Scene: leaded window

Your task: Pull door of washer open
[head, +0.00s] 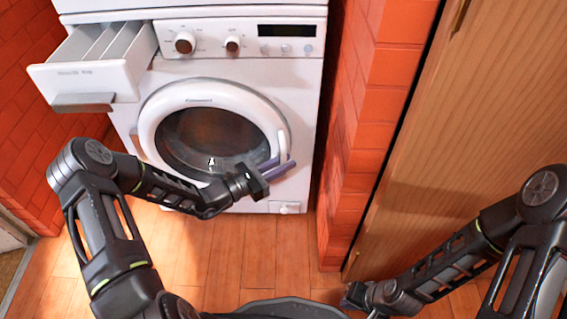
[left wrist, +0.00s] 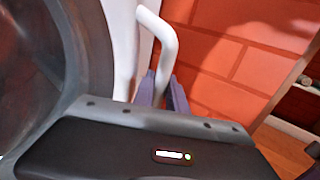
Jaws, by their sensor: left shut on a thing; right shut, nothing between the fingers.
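The white washer (head: 225,62) stands against the wall in the head view. Its round door (head: 150,110) has a white rim and dark glass, and appears closed or nearly so. A white bar handle (head: 282,147) is on the door's right side; it also shows bent and close up in the left wrist view (left wrist: 165,35). My left gripper (head: 283,167), with purple fingers, is shut on the handle's lower part. The fingers show around it in the left wrist view (left wrist: 163,92). My right gripper (head: 354,297) is shut and empty, low near the floor, away from the washer.
The detergent drawer (head: 85,72) is pulled out at the washer's upper left. An orange brick wall (head: 378,120) and a wooden panel (head: 470,120) stand to the right. The wooden floor (head: 235,250) before the washer looks clear.

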